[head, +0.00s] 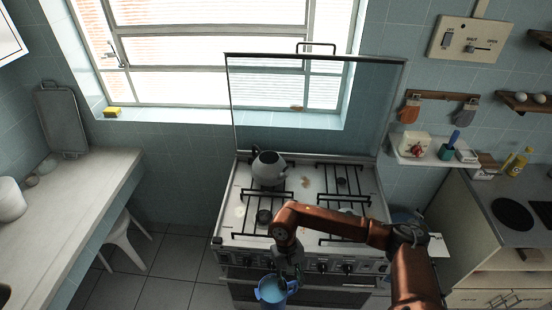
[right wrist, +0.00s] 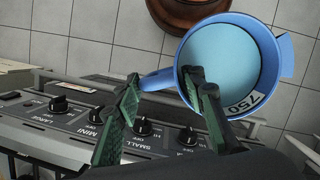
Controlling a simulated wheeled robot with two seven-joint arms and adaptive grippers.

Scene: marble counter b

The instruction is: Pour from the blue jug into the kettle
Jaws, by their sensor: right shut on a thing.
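The grey kettle (head: 268,169) with a dark handle stands on the back left burner of the stove. The blue jug (head: 271,291) hangs in front of the stove, below its front edge and well short of the kettle. My right gripper (head: 286,279) is shut on the jug at its handle side. In the right wrist view the jug (right wrist: 232,65) shows its open mouth, a "750" label and a spout at the right; its handle lies between my green fingers (right wrist: 165,92). I cannot tell how full the jug is. My left gripper is out of view.
The stove (head: 318,190) has black grates, front knobs and a raised glass lid (head: 315,105) behind the kettle. A white counter (head: 75,205) is at left with a stool (head: 127,238) beside it. A grey-topped counter (head: 490,205) is at right.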

